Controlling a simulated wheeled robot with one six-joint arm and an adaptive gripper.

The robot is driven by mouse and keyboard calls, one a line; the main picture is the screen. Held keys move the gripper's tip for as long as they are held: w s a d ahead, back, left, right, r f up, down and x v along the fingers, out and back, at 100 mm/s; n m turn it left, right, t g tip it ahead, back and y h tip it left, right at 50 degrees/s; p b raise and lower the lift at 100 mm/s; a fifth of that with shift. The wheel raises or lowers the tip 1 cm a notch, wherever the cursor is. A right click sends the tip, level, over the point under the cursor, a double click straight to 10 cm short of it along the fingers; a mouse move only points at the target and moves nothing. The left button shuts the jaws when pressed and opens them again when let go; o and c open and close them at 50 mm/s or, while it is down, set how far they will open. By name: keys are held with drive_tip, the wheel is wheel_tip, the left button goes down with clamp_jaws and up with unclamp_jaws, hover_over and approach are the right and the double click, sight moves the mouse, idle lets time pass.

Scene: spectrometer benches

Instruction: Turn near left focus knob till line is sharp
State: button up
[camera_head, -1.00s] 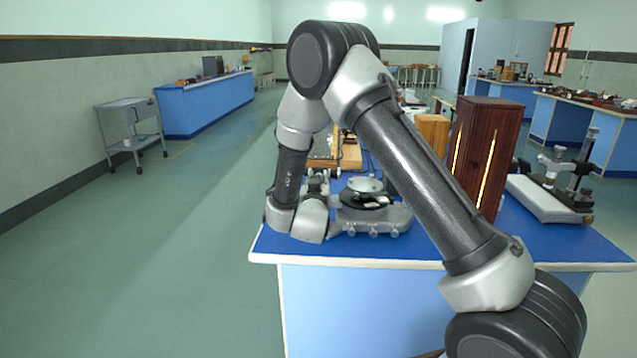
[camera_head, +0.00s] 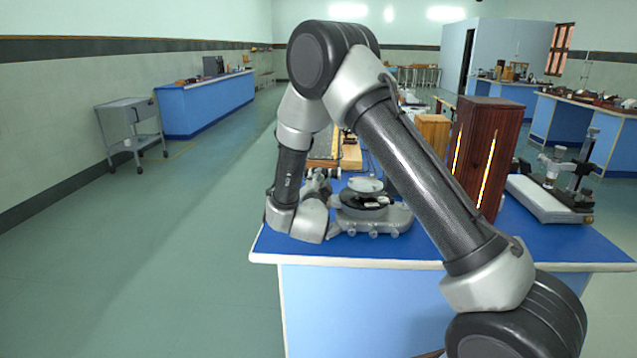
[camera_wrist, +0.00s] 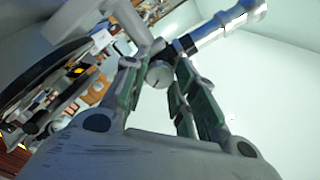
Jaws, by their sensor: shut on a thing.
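The focus knob (camera_wrist: 158,74) is a small grey round knob with a dark mark, under a silver telescope tube (camera_wrist: 222,27) in the wrist view. My gripper (camera_wrist: 161,72) has one finger on each side of the knob and is shut on it. In the head view the grey spectrometer (camera_head: 375,219) stands on the blue bench top, with its round table above the base. No view shows the line.
A tall dark wooden box (camera_head: 487,150) with bright slits stands right of the spectrometer. Another instrument (camera_head: 555,195) stands farther right on the blue bench (camera_head: 480,245). My arm crosses in front of the bench. Open floor lies to the left, with a grey trolley (camera_head: 130,125).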

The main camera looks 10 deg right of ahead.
drive_tip(key=shift+m, duration=2.1)
drive_tip(key=o, duration=1)
drive_tip(key=shift+s, duration=0.1)
drive_tip(key=v, duration=1.1)
drive_tip(key=shift+s+a, duration=0.15)
drive_tip(key=shift+s, duration=0.2)
drive_tip(key=shift+w+r, duration=0.1)
drive_tip(key=shift+r, duration=0.05)
